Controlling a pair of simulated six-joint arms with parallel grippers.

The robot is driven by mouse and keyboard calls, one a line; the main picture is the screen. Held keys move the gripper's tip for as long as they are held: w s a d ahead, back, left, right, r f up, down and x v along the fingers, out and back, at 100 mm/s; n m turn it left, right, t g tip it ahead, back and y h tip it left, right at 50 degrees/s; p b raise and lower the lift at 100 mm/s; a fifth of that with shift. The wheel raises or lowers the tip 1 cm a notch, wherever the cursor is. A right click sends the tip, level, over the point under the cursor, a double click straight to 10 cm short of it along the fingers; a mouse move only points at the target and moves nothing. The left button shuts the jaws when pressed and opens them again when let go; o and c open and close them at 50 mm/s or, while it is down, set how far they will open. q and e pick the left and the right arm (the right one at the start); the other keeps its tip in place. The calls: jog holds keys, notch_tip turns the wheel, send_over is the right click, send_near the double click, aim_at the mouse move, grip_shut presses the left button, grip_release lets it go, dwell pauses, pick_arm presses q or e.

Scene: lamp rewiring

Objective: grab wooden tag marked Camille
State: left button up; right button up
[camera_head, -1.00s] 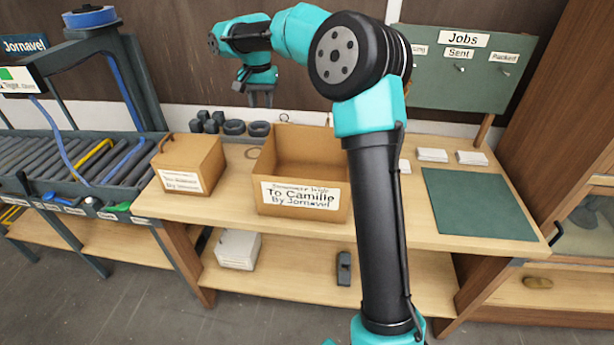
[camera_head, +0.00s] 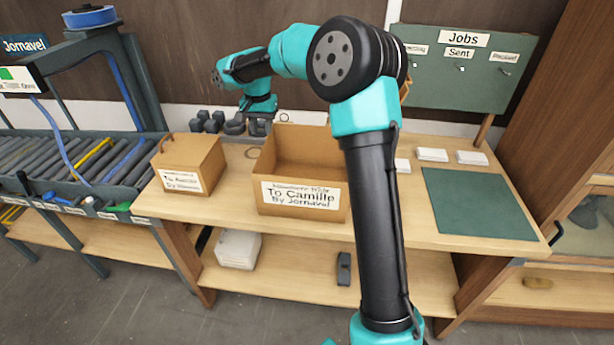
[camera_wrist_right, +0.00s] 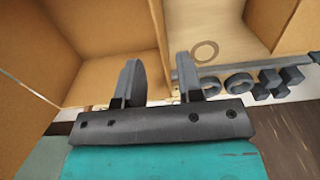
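I cannot make out a wooden tag marked Camille in either view. A small tan piece (camera_head: 405,90) shows at the left edge of the green Jobs board, mostly hidden behind my right arm; I cannot tell what it is. The open cardboard box labelled To Camille (camera_head: 302,213) stands on the bench. My right gripper (camera_head: 259,130) is behind that box, low near the back of the bench. In the right wrist view the gripper (camera_wrist_right: 158,63) has its fingers apart with nothing between them. My left gripper is not in view.
A closed box (camera_head: 188,165) stands left of the open one. Dark weights (camera_head: 207,122) and a thin ring (camera_wrist_right: 205,52) lie close to the gripper. White cards (camera_head: 432,155) and a green mat (camera_head: 478,204) are at right. A roller conveyor (camera_head: 70,160) is at left.

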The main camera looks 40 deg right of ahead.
aim_at(265, 153)
jog(key=shift+f, duration=2.1)
jog(key=shift+s+a+f, duration=0.1)
jog(key=shift+s+f, duration=0.05)
jog(key=shift+f, duration=2.45)
grip_shut()
